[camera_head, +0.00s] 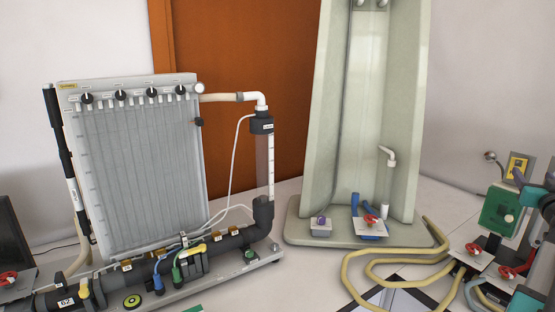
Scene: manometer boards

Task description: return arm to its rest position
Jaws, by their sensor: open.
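Part of my arm (547,215), grey with teal caps, shows at the right edge of the head view. It is cut off by the frame, and my gripper is not in view. The manometer board (140,170), a grey panel with many vertical tubes and black knobs along its top, stands on the left, well apart from the visible arm part.
A tall pale green open cabinet (372,120) stands right of centre. A green box (499,210) is close beside the arm. Black pipework (215,245) runs along the front left.

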